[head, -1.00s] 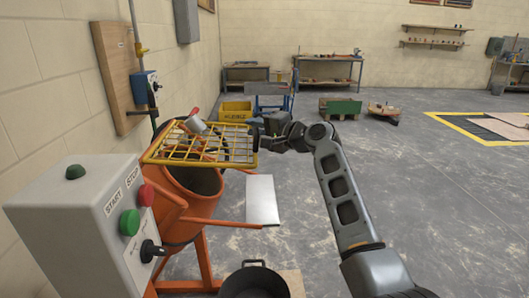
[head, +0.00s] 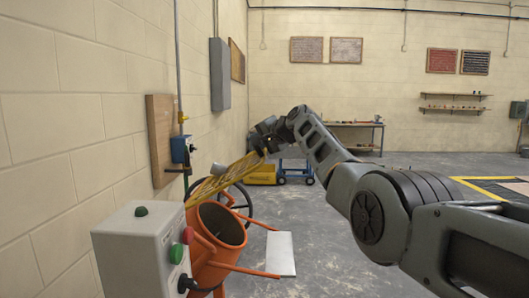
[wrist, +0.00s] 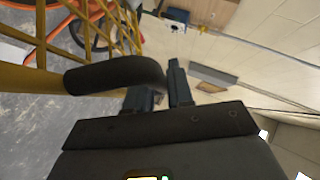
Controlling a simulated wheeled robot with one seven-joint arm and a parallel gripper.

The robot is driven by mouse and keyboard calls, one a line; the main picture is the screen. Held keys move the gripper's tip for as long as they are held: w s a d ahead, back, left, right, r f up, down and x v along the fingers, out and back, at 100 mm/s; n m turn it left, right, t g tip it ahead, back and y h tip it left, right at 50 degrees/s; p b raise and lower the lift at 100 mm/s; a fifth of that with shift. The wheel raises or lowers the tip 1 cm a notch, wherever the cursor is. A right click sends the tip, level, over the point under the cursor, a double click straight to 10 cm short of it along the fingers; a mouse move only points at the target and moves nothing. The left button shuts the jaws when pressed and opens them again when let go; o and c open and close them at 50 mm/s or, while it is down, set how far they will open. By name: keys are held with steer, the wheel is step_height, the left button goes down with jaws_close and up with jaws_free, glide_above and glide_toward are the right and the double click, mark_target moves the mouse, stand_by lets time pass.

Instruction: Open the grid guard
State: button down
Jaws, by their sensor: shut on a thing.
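The yellow grid guard (head: 220,179) is tilted up steeply over the mouth of the orange mixer drum (head: 222,245) in the head view. The drum's dark opening shows below it. In the wrist view the guard's yellow bars (wrist: 95,38) run along the upper left. Its black handle (wrist: 112,75) reaches in between my fingers. My gripper (head: 262,148) is at the guard's raised edge, and in the wrist view my gripper (wrist: 160,82) is shut on the handle. Part of the grip is hidden behind the handle.
A grey control box (head: 140,250) with green and red buttons stands at the front left. A wall with a wooden board (head: 162,140) runs close along the left. A white panel (head: 281,253) lies right of the mixer. The floor at the right is fairly open.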

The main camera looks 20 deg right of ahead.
steer(key=shift+w+a+r+p, duration=0.2)
steer(key=shift+a+r+p, duration=0.1)
steer(key=shift+a+r, duration=0.4)
steer(key=shift+w+a+r+p, duration=0.2)
steer(key=shift+a+r+p, duration=0.05)
steer(key=shift+a+r, duration=0.4)
steer(key=c, duration=1.4)
jaws_free()
steer(key=shift+d, duration=0.1)
steer(key=shift+s+d+r+b, duration=0.1)
steer(key=shift+s+d+b, duration=0.25)
steer(key=shift+s, duration=0.25)
steer(key=shift+b+v, duration=0.8)
steer(key=shift+v, duration=2.35)
steer(key=shift+a, duration=0.15)
